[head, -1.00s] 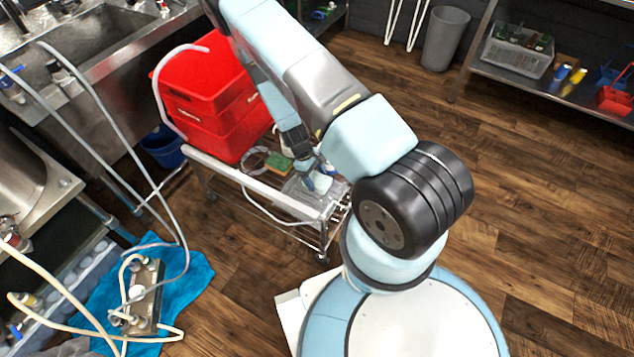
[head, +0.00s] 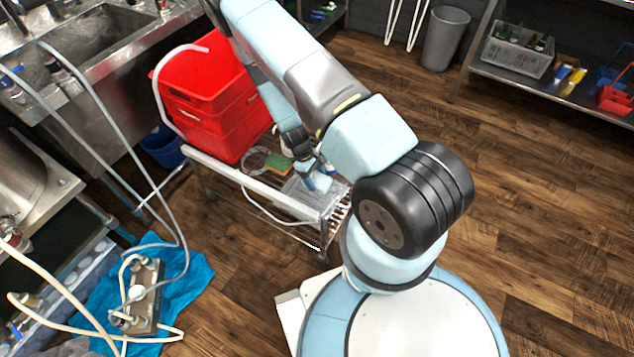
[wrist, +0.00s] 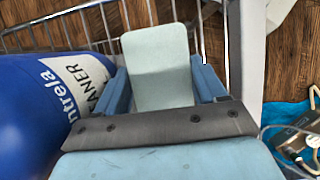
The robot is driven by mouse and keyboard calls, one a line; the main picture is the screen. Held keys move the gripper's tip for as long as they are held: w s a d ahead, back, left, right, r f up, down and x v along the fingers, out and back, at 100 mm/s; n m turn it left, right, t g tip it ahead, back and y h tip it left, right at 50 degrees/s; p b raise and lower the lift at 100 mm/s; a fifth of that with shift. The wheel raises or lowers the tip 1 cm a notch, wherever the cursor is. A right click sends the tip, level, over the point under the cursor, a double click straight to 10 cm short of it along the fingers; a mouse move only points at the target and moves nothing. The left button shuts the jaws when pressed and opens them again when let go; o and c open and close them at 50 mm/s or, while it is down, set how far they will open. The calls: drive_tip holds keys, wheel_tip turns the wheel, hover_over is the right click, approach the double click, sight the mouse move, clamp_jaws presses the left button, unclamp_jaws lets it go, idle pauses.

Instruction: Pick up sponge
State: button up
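A green block with an orange edge (head: 278,163), which looks like the sponge, lies on the wire cart (head: 262,190) in front of the red crates. My gripper (head: 316,179) is low over the cart's near right end, to the right of the sponge and apart from it. In the wrist view, a pale rounded plate (wrist: 158,68) stands between blue side pieces of my gripper. I cannot tell whether it is part of the gripper or a separate thing. The sponge is not recognisable in the wrist view. Whether my gripper is open is unclear.
Red crates (head: 205,85) stand on the cart behind the sponge. A blue cleaner bottle (wrist: 45,90) is close on the left in the wrist view. A pale hose loops on the cart. A blue cloth (head: 195,272) with a metal device lies on the floor.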

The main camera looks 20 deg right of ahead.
sight(314, 181)
drive_tip(key=shift+c, duration=0.7)
drive_tip(key=r, duration=0.7)
drive_tip(key=shift+s+a+r, duration=0.1)
drive_tip(key=shift+a, duration=0.1)
drive_tip(key=shift+s+a+r, duration=0.2)
drive_tip(key=shift+s+a, duration=0.2)
drive_tip(key=s+a, duration=1.1)
drive_tip(key=a, duration=0.3)
drive_tip(key=shift+s+a, duration=0.25)
